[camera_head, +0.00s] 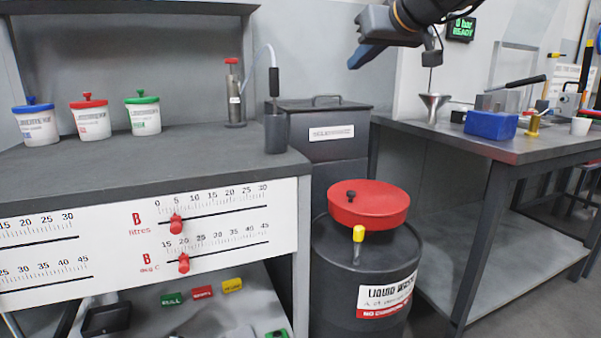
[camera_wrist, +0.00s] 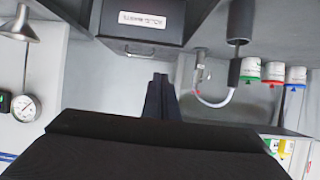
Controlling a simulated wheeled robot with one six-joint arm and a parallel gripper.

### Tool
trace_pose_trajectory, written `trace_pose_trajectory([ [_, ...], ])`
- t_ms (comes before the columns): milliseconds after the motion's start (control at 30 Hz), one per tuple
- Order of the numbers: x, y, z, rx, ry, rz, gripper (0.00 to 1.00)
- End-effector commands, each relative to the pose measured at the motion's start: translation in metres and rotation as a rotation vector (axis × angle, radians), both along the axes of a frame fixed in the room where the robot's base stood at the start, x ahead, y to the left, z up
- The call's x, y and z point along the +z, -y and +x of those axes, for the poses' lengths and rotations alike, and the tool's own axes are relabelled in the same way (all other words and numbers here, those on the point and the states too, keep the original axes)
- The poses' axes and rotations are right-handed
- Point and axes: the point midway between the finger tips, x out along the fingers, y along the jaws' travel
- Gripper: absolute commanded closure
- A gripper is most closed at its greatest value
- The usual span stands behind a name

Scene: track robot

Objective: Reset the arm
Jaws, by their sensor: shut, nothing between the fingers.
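My gripper (camera_head: 364,58) hangs in the air at the top of the head view, above the gap between the left bench and the right table. Its blue-grey fingers point left and slightly down. In the wrist view my gripper (camera_wrist: 160,80) shows as dark fingers closed together with nothing between them. It touches nothing. My arm reaches in from the upper right of the head view.
A left bench (camera_head: 120,172) carries lidded tubs (camera_head: 90,118) and a pump (camera_head: 234,95). A dark lidded bin (camera_head: 325,120) and a red-topped waste drum (camera_head: 368,205) stand below my gripper.

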Motion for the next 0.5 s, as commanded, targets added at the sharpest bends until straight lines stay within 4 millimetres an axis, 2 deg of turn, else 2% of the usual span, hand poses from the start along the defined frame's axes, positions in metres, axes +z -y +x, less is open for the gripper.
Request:
trace_pose_trajectory([
  [33,0.000,-0.001,0.000,0.001,0.000,0.000,1.00],
  [367,-0.057,-0.001,-0.005,-0.023,-0.106,-0.005,1.00],
  [500,-0.094,0.004,-0.011,-0.047,-0.176,-0.010,1.00],
])
